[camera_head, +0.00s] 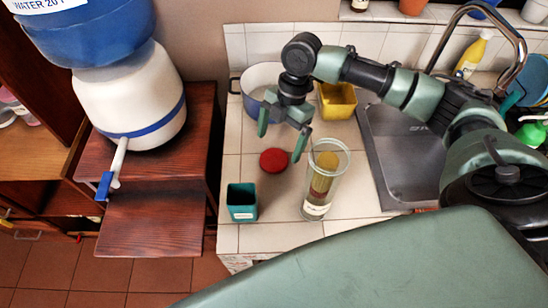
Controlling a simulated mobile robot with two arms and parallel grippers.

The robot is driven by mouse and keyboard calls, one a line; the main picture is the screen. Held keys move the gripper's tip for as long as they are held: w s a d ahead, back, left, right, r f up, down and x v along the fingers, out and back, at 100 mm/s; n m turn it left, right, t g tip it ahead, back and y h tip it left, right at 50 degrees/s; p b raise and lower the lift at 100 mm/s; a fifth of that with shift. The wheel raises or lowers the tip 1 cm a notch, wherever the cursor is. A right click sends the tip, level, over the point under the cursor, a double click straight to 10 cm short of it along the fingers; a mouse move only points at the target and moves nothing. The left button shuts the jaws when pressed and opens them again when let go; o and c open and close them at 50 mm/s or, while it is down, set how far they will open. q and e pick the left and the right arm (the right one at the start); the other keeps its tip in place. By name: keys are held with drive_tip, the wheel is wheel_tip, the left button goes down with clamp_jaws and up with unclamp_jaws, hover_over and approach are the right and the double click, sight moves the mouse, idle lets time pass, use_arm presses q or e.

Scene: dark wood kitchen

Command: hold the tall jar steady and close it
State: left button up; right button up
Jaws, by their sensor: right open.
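The tall jar (318,190) is clear and stands upright on the white tiled counter, with yellowish-brown contents and a pale label low on its side. Its top looks open. A round red lid (274,160) lies flat on the counter to the left of the jar. My right gripper (281,146) comes in from the right, points down with its fingers apart, and is empty. It is over the counter near the red lid, to the left of the jar's top. My left gripper is not in view.
A teal square cup (242,203) stands left of the jar. A metal sink (405,165) lies right of the jar. A water dispenser (130,100) stands on a wooden stand at left.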

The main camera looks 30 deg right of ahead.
sight(274, 160)
drive_tip(key=shift+a+f, duration=0.1)
drive_tip(key=shift+f, duration=0.1)
drive_tip(key=p+x, duration=0.1)
drive_tip(key=x, duration=0.2)
drive_tip(key=shift+w+f+p, duration=0.1)
drive_tip(key=shift+f+p, duration=0.25)
drive_tip(key=shift+p, duration=0.05)
drive_tip(key=shift+a+f, duration=0.1)
drive_tip(key=shift+f, duration=0.4)
drive_tip(key=c, duration=1.4)
